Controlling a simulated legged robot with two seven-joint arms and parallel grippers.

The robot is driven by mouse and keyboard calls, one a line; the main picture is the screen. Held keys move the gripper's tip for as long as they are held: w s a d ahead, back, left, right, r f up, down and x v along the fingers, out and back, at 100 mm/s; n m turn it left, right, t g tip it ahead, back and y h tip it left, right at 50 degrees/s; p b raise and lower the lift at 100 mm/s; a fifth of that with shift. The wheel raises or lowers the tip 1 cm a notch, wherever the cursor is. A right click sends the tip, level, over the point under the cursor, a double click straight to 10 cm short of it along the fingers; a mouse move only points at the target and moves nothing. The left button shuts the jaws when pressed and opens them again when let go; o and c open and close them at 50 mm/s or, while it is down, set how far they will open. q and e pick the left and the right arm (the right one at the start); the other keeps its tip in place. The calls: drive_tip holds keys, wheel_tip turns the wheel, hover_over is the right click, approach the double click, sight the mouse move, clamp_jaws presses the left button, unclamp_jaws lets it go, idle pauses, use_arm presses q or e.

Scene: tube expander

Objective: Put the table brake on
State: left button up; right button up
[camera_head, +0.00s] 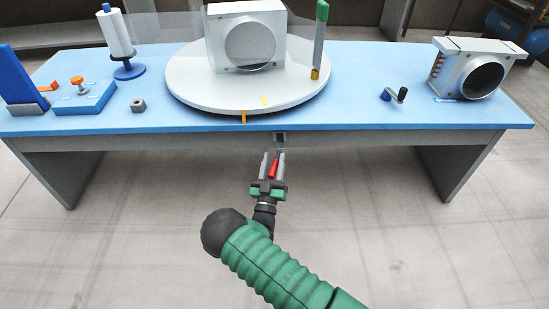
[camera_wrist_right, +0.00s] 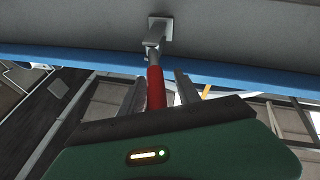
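The table brake is a lever with a red handle (camera_head: 274,169) at the front edge of the table, below the turntable. In the right wrist view the red handle (camera_wrist_right: 156,88) joins a grey metal arm that hangs from a square bracket (camera_wrist_right: 160,30) under the tabletop. My right gripper (camera_head: 272,162) is open, with one finger on each side of the red handle. In the right wrist view its fingers (camera_wrist_right: 160,88) stand apart, with gaps beside the handle. Whether either finger touches it I cannot tell. My left gripper is not in view.
The blue table (camera_head: 370,112) bears a round white turntable (camera_head: 200,94) with a grey housing (camera_head: 219,45) and a green-yellow tool (camera_head: 319,40). A crank (camera_head: 401,95) and another housing (camera_head: 455,65) are at right. A paper roll (camera_head: 116,33) stands at left. The floor in front is clear.

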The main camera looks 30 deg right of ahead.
drive_tip(key=shift+d+f, duration=0.15)
drive_tip(key=shift+d, duration=0.15)
clamp_jaws()
drive_tip(key=shift+a+f, duration=0.1)
idle(0.8)
